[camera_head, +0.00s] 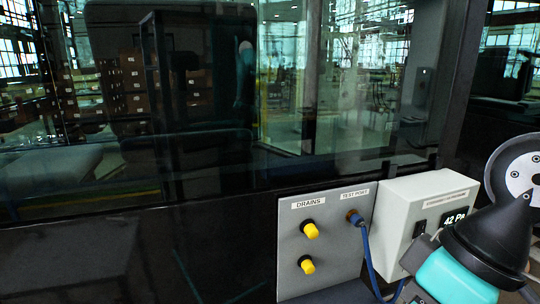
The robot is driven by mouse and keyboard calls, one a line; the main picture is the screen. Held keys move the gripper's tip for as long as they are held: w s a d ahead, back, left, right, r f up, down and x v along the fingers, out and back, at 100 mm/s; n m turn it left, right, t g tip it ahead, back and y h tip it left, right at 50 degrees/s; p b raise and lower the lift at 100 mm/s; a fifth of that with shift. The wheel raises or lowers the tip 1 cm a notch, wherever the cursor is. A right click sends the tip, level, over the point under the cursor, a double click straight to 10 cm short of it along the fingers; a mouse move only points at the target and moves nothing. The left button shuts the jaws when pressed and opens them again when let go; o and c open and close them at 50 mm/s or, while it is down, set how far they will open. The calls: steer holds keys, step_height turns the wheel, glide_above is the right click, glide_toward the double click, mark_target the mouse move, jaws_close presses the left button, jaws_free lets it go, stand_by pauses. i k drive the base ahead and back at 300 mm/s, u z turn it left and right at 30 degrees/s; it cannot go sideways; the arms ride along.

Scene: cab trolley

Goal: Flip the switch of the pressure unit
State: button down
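The pressure unit (397,200) is a pale box at the right, with a label on top and a display reading 42 Pa (454,219). A small dark switch (419,229) is on its front, left of the display; its position is too small to tell. My gripper (414,272), at the end of my teal and black arm, is in front of the unit's lower part, just below the switch in the picture. It hides part of the unit's front. Whether it touches the unit, and whether its fingers are open or shut, I cannot tell.
A grey panel (290,255) left of the unit carries two yellow-capped drains (310,231) and a test port (354,217). A blue hose (366,250) runs down from the port towards the unit. Dark-framed glass (210,180) stands behind. Left of the panel is clear.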

mark_target(421, 231)
steer(key=u, duration=0.85)
steer(key=k, duration=1.05)
steer(key=z, duration=1.25)
steer(key=i, duration=0.5)
